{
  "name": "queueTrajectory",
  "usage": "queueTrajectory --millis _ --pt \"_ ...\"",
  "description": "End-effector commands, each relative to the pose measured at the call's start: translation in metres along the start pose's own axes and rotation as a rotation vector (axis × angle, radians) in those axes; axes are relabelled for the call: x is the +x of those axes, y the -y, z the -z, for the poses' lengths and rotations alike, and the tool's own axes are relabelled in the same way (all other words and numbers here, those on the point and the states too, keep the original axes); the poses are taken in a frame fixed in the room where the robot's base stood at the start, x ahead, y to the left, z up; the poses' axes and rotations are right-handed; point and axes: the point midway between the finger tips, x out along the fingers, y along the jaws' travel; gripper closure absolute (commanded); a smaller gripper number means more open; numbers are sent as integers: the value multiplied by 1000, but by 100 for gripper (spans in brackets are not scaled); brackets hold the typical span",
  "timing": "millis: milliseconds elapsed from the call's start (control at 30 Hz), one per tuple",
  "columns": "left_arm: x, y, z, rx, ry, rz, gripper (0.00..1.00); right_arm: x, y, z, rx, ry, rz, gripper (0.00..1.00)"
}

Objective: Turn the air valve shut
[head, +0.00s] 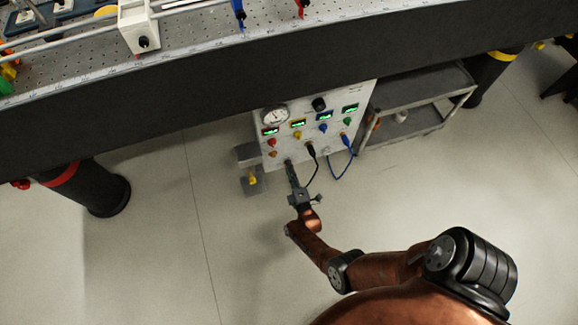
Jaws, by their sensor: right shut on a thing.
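A white instrument panel (302,140) with a round gauge (275,117) hangs below the bench. My right gripper (290,167) reaches up to the panel's lower edge, left of a black plug (311,149). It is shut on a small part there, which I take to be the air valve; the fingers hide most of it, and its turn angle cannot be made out. My left gripper is not in view.
Several small displays and coloured knobs sit on the panel. Black and blue cables (340,174) hang from it. A grey bracket with a yellow part (252,180) is at left. A grey cart (415,108) stands right. The floor in front is clear.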

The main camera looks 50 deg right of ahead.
Motion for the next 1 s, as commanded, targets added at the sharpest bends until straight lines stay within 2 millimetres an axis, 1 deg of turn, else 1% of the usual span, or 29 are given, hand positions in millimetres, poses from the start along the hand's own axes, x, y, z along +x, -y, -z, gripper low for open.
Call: queueTrajectory --millis 133,167,400,633,733,867,1000 --pt "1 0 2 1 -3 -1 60 0 1 0 1 0 2 100" --pt "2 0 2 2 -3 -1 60 0 1 0 1 0 2 74" --pt "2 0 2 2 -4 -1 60 0 0 0 1 0 1 58" --pt "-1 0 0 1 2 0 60 0 0 0 1 0 1 58" --pt "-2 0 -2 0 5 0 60 -5 1 0 2 0 1 58" --pt "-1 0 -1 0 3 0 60 -22 2 -1 2 2 2 58" --pt "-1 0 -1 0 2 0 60 -46 2 0 2 1 3 58"
